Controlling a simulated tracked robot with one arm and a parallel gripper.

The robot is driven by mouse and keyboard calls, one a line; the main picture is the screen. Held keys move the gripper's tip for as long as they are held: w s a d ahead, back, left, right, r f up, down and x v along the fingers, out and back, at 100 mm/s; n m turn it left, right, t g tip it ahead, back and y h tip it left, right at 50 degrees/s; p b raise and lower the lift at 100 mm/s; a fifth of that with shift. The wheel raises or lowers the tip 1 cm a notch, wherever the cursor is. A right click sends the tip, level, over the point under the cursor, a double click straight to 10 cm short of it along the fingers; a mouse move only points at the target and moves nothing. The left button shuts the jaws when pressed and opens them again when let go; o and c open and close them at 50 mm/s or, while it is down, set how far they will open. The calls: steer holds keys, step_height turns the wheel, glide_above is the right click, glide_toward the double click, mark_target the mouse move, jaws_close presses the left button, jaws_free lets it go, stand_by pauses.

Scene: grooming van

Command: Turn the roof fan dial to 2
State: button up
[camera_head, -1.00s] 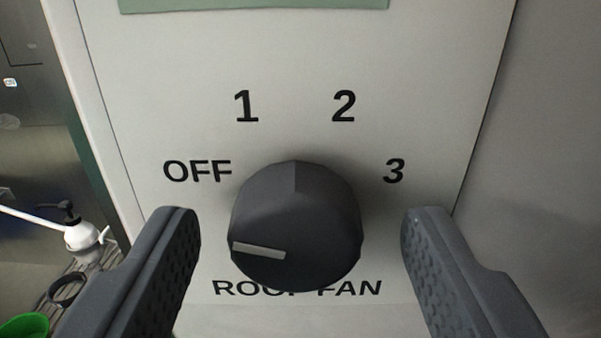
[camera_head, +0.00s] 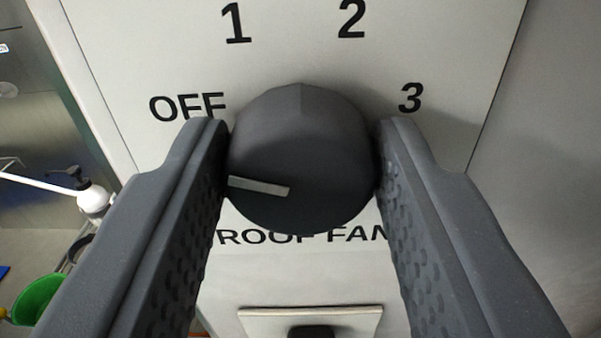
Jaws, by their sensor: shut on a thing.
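The roof fan dial (camera_head: 300,150) is a dark grey round knob on a pale panel (camera_head: 300,60). Its light pointer line (camera_head: 258,186) runs from near the knob's middle to its left edge, on the OFF side. The marks OFF (camera_head: 187,107), 1 (camera_head: 236,23), 2 (camera_head: 351,19) and 3 (camera_head: 411,97) are printed around it, with ROOF FAN below, partly covered. My gripper (camera_head: 302,160) is shut on the dial, one finger against each side.
Below the dial is a light plate (camera_head: 262,322) with a dark part, cut by the picture's lower edge. A plain wall is at the right.

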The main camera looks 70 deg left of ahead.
steer(key=m+b, duration=0.2)
steer(key=b, duration=0.1)
steer(key=shift+d+f+m, duration=0.1)
steer(key=shift+f+m, duration=0.05)
steer(key=shift+m, duration=0.25)
steer(key=shift+m+b, duration=0.5)
steer(key=shift+m, duration=0.4)
steer(key=shift+w+m, duration=0.15)
steer(key=shift+m, duration=0.85)
steer(key=shift+d+r+m, duration=0.1)
steer(key=shift+r+m, duration=0.15)
steer(key=shift+m, duration=0.45)
steer(key=shift+f+m, duration=0.2)
steer(key=shift+m, duration=0.1)
